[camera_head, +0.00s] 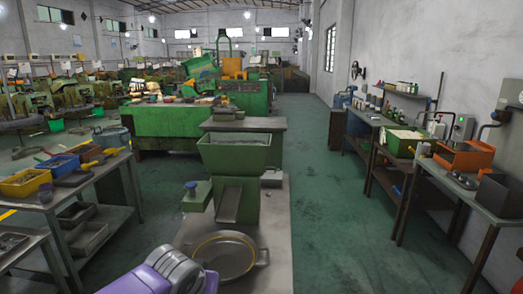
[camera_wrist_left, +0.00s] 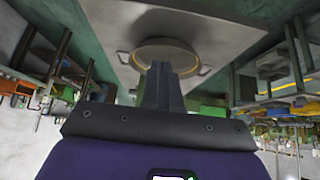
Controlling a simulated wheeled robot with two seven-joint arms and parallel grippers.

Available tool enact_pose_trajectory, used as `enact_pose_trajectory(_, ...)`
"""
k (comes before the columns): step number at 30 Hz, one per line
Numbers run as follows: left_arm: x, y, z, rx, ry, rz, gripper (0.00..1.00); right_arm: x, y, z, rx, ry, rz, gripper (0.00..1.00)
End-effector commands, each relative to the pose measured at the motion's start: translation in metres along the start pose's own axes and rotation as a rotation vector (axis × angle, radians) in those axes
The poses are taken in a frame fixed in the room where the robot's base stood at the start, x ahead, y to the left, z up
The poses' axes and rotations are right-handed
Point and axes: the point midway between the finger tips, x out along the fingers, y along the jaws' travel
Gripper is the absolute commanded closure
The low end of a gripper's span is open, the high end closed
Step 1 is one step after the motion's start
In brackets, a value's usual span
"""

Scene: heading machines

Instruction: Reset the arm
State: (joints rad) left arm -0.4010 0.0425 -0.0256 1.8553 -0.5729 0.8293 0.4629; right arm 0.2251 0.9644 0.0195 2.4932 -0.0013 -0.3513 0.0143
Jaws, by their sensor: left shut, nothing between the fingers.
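My left arm (camera_head: 165,272), purple and grey, shows at the bottom of the head view. In the left wrist view my left gripper (camera_wrist_left: 162,68) has its dark fingers together, with nothing between them. The fingertips overlap the near rim of a round metal pan (camera_wrist_left: 190,60) in that picture; I cannot tell the gap between them. In the head view the pan (camera_head: 225,256) with two handles sits on a grey table (camera_head: 272,228), just right of my arm. My right gripper is in neither view.
A green hopper machine (camera_head: 235,155) stands on the table behind the pan. A left bench (camera_head: 105,168) holds a yellow bin (camera_head: 25,183) and a blue bin (camera_head: 60,166). A right bench (camera_head: 485,197) holds an orange box (camera_head: 463,158). The green floor (camera_head: 345,215) between is clear.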

Motion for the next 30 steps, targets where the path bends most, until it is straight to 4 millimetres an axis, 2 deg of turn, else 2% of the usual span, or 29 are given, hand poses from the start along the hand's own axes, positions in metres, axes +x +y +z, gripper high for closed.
enact_pose_trajectory(1, 0.017, 0.002, 0.006, 0.004, -0.026, 0.010, 1.00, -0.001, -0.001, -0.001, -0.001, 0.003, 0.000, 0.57)
enact_pose_trajectory(7, 0.078, 0.015, 0.040, 0.011, -0.116, 0.074, 1.00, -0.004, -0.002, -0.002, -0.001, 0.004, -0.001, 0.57)
enact_pose_trajectory(11, 0.126, 0.024, 0.077, -0.007, -0.191, 0.129, 1.00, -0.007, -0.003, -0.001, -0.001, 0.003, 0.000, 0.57)
enact_pose_trajectory(14, 0.170, 0.030, 0.123, -0.045, -0.266, 0.180, 1.00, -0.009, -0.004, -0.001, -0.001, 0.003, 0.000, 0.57)
enact_pose_trajectory(17, 0.211, 0.035, 0.187, -0.118, -0.352, 0.232, 1.00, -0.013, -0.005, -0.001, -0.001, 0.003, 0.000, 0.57)
enact_pose_trajectory(18, 0.224, 0.037, 0.215, -0.156, -0.383, 0.248, 1.00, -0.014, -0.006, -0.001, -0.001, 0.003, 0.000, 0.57)
enact_pose_trajectory(21, 0.244, 0.040, 0.281, -0.250, -0.450, 0.269, 1.00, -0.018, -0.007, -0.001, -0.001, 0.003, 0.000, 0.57)
enact_pose_trajectory(24, 0.251, 0.043, 0.336, -0.335, -0.503, 0.266, 1.00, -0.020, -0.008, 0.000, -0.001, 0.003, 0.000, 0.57)
enact_pose_trajectory(27, 0.250, 0.046, 0.375, -0.393, -0.539, 0.253, 1.00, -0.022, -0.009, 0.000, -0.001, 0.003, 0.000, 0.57)
enact_pose_trajectory(30, 0.247, 0.047, 0.397, -0.425, -0.557, 0.240, 1.00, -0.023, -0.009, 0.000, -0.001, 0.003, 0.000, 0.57)
